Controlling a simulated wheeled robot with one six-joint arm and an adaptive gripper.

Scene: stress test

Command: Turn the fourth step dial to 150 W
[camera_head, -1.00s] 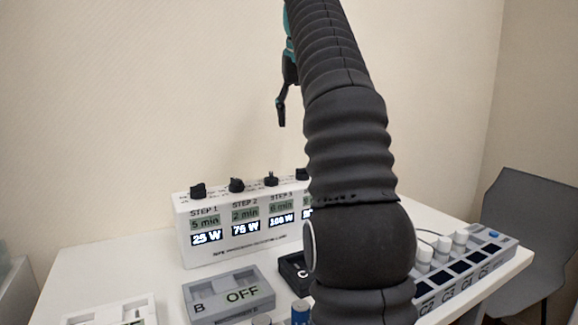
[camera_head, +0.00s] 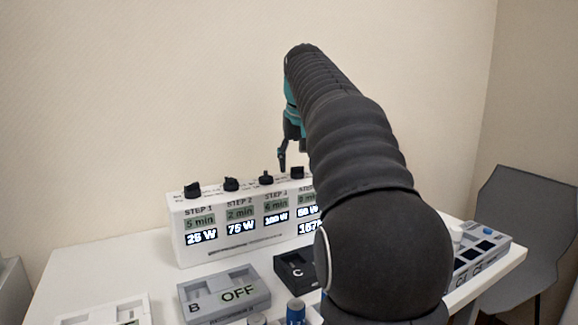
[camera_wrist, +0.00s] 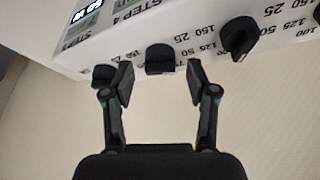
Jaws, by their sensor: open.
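The white step panel (camera_head: 190,240) stands on the table with black dials on top. In the head view the fourth dial (camera_head: 298,172) is partly behind my arm; the display below it seems to read 50 W. My gripper (camera_head: 282,163) is above and close to that dial. The wrist view looks at the panel upside down. There my open gripper (camera_wrist: 160,77) points at a dial (camera_wrist: 158,58) beside the "STEP 4" label, with one finger to each side of it. I cannot tell whether the fingers touch it or how deep they reach.
Two other dials flank it in the wrist view, one left (camera_wrist: 103,75) close to a finger and one right (camera_wrist: 238,38). Grey box B (camera_head: 225,292), black box C (camera_head: 296,270) and a grey socket block (camera_head: 482,250) stand on the table. A wall is behind.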

